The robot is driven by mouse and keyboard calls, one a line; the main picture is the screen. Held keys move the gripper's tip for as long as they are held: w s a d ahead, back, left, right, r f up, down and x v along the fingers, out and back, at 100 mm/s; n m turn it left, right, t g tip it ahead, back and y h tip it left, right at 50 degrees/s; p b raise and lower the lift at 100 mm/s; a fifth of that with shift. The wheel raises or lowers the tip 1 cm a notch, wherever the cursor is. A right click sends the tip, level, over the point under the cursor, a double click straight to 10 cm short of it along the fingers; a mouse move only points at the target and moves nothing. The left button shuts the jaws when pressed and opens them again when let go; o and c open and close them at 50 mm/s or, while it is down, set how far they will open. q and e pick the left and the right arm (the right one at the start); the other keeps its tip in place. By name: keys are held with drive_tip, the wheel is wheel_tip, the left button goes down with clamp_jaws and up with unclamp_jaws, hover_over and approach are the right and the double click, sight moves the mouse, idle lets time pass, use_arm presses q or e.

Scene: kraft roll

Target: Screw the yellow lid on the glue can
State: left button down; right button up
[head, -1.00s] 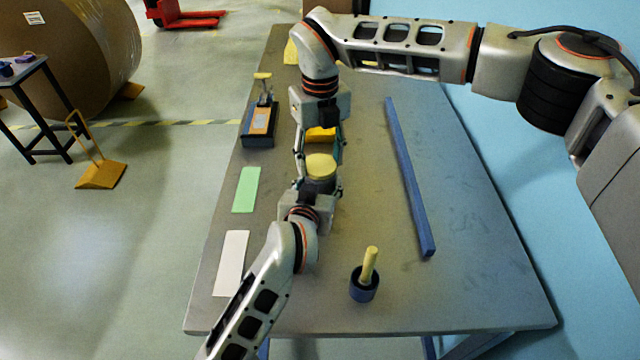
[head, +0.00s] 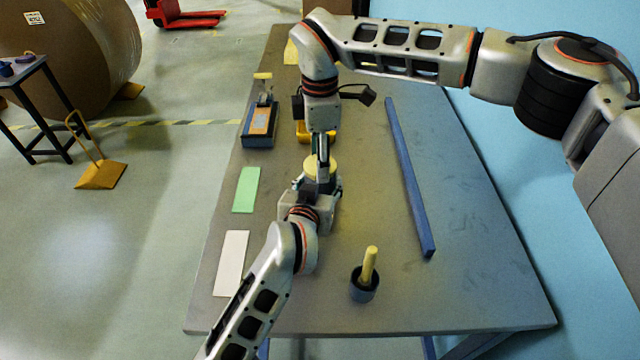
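The glue can (head: 320,187) is a dark can mostly hidden between the fingers of my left gripper (head: 319,184), which is shut on it from the near side. The yellow lid (head: 311,168) sits on top of the can. Whether it is screwed down cannot be seen. My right gripper (head: 322,160) points down over the lid, its fingers seen edge-on and covering the lid's middle. From this side I cannot tell whether its fingers are apart or closed on the lid.
A yellow-orange item (head: 301,132) lies behind the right gripper. On the left are an orange-and-blue block tool (head: 259,125), a green strip (head: 246,190) and a white strip (head: 231,263). A blue bar (head: 410,180) and a dark pot with a wooden handle (head: 364,284) are right.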

drive_tip(key=shift+m, duration=0.8)
drive_tip(key=o, duration=1.2)
drive_tip(key=shift+r, duration=2.3)
drive_tip(key=shift+n, duration=0.3)
drive_tip(key=shift+c, duration=0.2)
